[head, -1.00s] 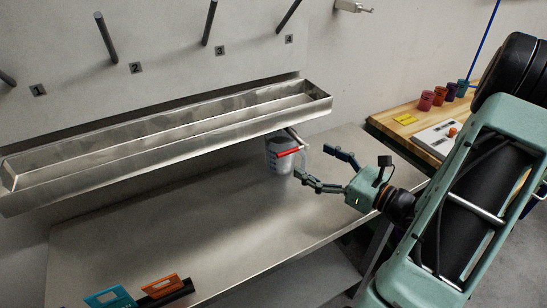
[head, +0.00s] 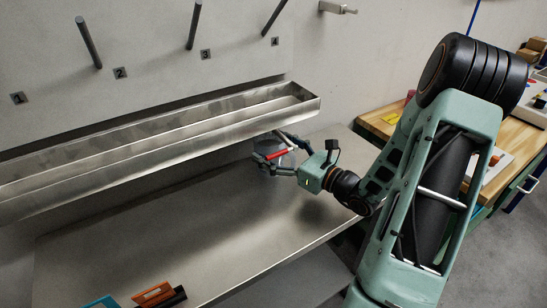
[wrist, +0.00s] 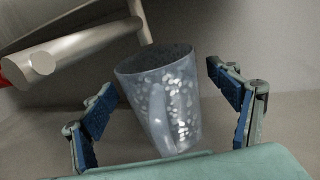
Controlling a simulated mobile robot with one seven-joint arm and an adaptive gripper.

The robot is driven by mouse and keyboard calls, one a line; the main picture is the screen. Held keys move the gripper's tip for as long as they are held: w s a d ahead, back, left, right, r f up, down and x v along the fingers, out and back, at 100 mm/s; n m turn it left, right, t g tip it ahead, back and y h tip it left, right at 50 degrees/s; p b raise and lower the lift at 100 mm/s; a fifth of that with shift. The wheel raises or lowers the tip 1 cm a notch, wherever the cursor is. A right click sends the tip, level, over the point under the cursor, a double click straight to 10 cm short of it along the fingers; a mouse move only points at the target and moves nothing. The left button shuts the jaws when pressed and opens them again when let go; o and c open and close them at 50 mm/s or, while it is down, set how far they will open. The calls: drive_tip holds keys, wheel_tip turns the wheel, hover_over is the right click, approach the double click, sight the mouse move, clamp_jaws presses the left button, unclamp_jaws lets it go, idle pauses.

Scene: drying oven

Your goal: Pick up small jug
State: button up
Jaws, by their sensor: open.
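The small jug (head: 266,147) stands on the metal bench under the right end of the trough, partly hidden by my gripper and a red-handled valve. In the wrist view the jug (wrist: 160,100) is greyish, translucent and speckled, with its handle facing my palm. My gripper (head: 272,147) is open, with one finger on each side of the jug. In the wrist view a gap shows between each finger and the jug wall, so my gripper (wrist: 160,80) holds nothing.
The metal trough (head: 150,135) hangs above the bench (head: 200,220). Its drain pipe (wrist: 80,52) and red valve handle (head: 281,153) are close above my fingers. Orange and teal holders (head: 153,295) sit at the front left. A wooden table (head: 378,122) stands to the right.

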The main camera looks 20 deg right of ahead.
drive_tip(key=shift+c, duration=0.3)
drive_tip(key=shift+w, duration=0.1)
drive_tip(key=c, duration=1.7)
drive_tip(key=shift+r, duration=0.25)
drive_tip(key=shift+r+p, duration=0.4)
drive_tip(key=shift+r, duration=1.25)
drive_tip(key=s+a+p, duration=0.2)
drive_tip(key=s+a, duration=0.3)
drive_tip(key=a, duration=0.3)
drive_tip(key=shift+r, duration=0.15)
drive_tip(key=p, duration=0.2)
drive_tip(key=shift+s+a+p, duration=0.15)
drive_tip(key=shift+s+p, duration=0.05)
drive_tip(key=shift+p, duration=0.1)
drive_tip(key=shift+a+p, duration=0.1)
drive_tip(key=shift+p, duration=0.3)
